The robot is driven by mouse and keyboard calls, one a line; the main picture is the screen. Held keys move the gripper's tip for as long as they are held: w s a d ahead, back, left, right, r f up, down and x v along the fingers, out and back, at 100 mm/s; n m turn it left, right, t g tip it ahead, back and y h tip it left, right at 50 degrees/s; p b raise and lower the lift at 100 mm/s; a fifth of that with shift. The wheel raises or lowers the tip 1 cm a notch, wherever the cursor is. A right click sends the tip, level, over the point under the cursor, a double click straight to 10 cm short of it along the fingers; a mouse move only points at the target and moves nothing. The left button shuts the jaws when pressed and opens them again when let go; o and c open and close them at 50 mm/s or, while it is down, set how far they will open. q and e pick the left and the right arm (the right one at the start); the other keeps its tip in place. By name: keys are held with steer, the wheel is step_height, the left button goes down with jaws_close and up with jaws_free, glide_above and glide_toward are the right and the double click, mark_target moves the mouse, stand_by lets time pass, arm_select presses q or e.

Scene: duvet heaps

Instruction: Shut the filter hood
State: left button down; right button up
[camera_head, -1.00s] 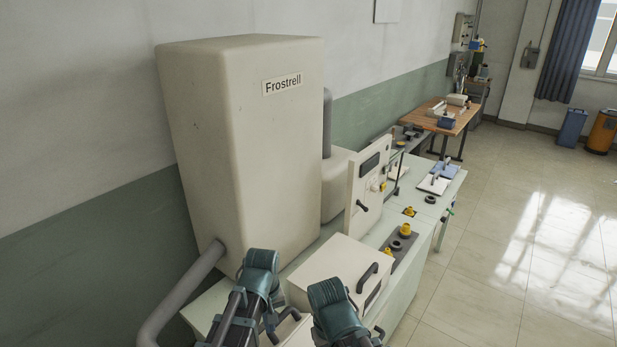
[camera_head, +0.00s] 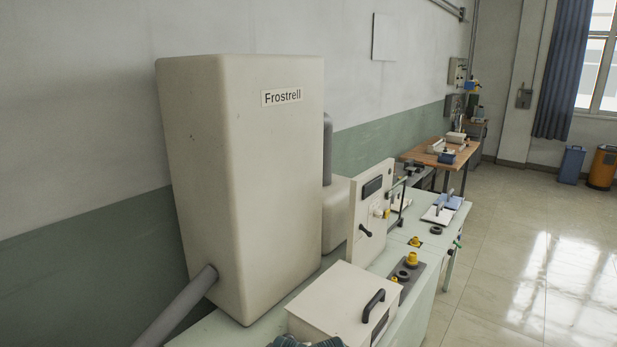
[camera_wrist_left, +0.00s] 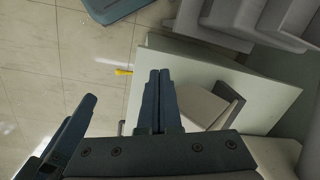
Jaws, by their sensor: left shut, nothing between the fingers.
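A cream box-shaped cover with a black bar handle (camera_head: 373,306) sits on the bench in the head view; no label marks it as the filter hood. Its top (camera_head: 335,296) looks flat, and I cannot tell whether it is fully shut. In the left wrist view, my left gripper (camera_wrist_left: 160,75) is shut and empty, with pale, box-like surfaces (camera_wrist_left: 198,105) beyond it. Dark blue fingers at the lower left of that view (camera_wrist_left: 68,135) look like my right gripper; their opening is unclear. Only a teal part of my arm shows at the head view's bottom edge.
A tall cream Frostrell cabinet (camera_head: 265,190) stands at the left, with a grey hose (camera_head: 178,305). An upright panel with a dark lever (camera_head: 370,205) stands behind the box. Yellow knobs (camera_head: 411,259) stand beside it. Open floor (camera_head: 510,290) lies to the right.

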arm_select(q)
steer(key=w+a+r+m+h+p, duration=0.2)
steer(key=w+a+r+p, duration=0.2)
steer(key=w+r+p, duration=0.4)
steer(key=w+a+r+m+t+h+p, duration=0.1)
steer(key=w+a+r+m+h+p, duration=0.1)
steer(key=w+a+r+p, duration=0.3)
steer(key=w+r+h+p, duration=0.1)
steer(key=w+r+p, duration=0.3)
steer(key=r+p, duration=0.3)
steer(key=shift+w+r+t, duration=0.2)
steer(key=shift+r+t, duration=0.1)
steer(key=shift+r, duration=0.2)
steer(key=shift+f, duration=0.1)
steer(key=s+b+x, duration=0.1)
steer(key=b+x, duration=1.2)
steer(key=shift+s+d+f, duration=0.3)
steer(key=shift+s+d, duration=0.05)
steer(key=shift+s, duration=0.05)
